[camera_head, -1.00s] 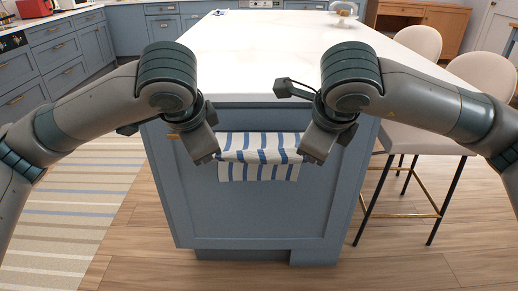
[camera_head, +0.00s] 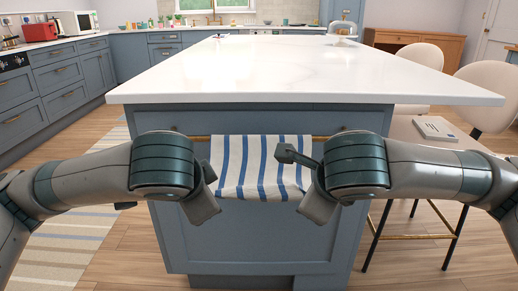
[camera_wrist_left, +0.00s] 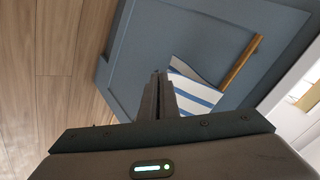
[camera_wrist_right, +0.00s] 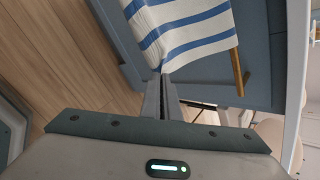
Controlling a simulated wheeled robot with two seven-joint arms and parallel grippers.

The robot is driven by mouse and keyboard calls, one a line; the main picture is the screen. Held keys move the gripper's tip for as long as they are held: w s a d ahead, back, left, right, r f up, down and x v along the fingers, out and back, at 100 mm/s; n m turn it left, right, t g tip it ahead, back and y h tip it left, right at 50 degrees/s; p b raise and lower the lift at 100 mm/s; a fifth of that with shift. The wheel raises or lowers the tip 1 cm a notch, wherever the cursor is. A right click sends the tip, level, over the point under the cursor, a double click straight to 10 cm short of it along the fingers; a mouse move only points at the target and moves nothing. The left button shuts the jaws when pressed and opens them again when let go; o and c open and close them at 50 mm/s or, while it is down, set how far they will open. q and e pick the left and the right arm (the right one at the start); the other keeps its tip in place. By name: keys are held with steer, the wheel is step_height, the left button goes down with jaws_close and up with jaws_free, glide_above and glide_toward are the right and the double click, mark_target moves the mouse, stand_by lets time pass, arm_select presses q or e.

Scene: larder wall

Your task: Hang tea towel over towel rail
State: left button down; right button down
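The tea towel (camera_head: 248,165), white with blue stripes, lies across the brass towel rail (camera_head: 200,138) on the island's end panel. Its front part hangs down; its back part is hidden. My left gripper (camera_head: 205,208) is shut at the towel's lower left corner. In the left wrist view the towel (camera_wrist_left: 198,92) runs to its fingertips (camera_wrist_left: 160,78). My right gripper (camera_head: 316,204) is shut at the lower right corner. In the right wrist view the towel (camera_wrist_right: 185,30) narrows to its fingertips (camera_wrist_right: 164,80). The pinched cloth itself is largely hidden.
The island's white worktop (camera_head: 290,70) overhangs the rail and both grippers. Pale stools (camera_head: 410,85) stand on the right, one with a grey book-like item (camera_head: 435,128) on its seat. A striped rug (camera_head: 75,235) lies on the left floor.

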arm_select(q)
steer(key=shift+w+f+b, duration=0.1)
steer(key=shift+f+b, duration=0.25)
steer(key=shift+f, duration=0.3)
arm_select(e)
steer(key=shift+w+f, duration=0.1)
steer(key=shift+f, duration=0.55)
arm_select(q)
steer(key=c, duration=1.8)
jaws_free()
arm_select(e)
steer(key=c, duration=1.8)
jaws_free()
arm_select(q)
steer(key=shift+o, duration=0.2)
arm_select(e)
steer(key=shift+o, duration=0.2)
